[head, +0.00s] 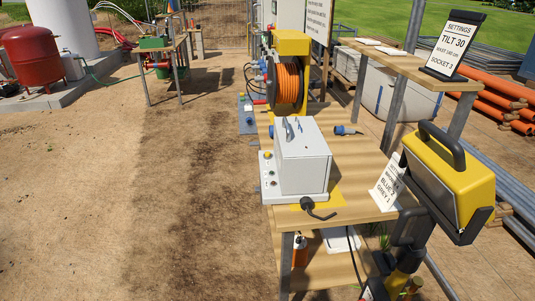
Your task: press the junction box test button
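A light grey box (303,160) with a carrying handle on top stands on the wooden bench. A narrow panel (266,181) on its left side carries several small round buttons or lamps, among them a yellow one (267,154). I take this as the junction box, but no label confirms it, and the test button cannot be told apart at this size. A second, smaller grey unit (247,122) sits farther back, left of the cable reel. Neither of my grippers shows in the head view.
An orange cable reel (288,83) stands behind the box. A yellow floodlight (457,180) and a white sign (388,187) stand at right. A settings sign (454,45) is on the shelf. Dirt ground at left is clear.

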